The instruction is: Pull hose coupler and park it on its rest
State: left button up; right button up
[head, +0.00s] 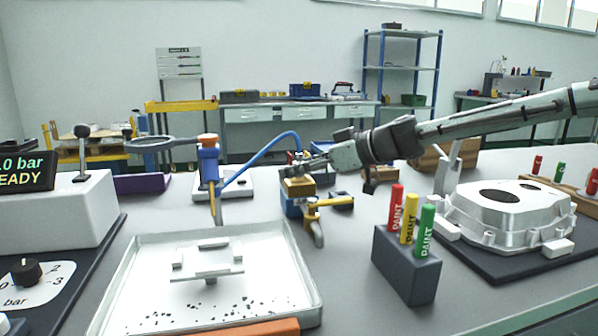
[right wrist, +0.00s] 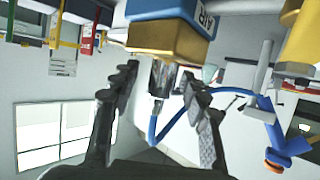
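A blue and yellow block (head: 297,200) with a partly readable label stands on the bench near the middle of the head view. In the right wrist view the block (right wrist: 165,38) is at the top, upside down. A metallic hose coupler (right wrist: 163,78) sits against its yellow face, with the blue hose (right wrist: 172,128) at its other end. In the head view the hose (head: 262,153) arches left to a stand. My right gripper (head: 305,166) is at the block; its open fingers (right wrist: 158,88) lie either side of the coupler. I cannot identify the coupler's rest. My left gripper is not in view.
A white tray (head: 134,290) with dark chips lies front left. An orange-topped stand (head: 208,150) is behind it. A paint marker holder (head: 405,268) and a casting (head: 505,215) on a dark mat stand right. A yellow hooked fitting (head: 318,225) protrudes beside the block.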

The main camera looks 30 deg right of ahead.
aim_at(295, 163)
grip_shut()
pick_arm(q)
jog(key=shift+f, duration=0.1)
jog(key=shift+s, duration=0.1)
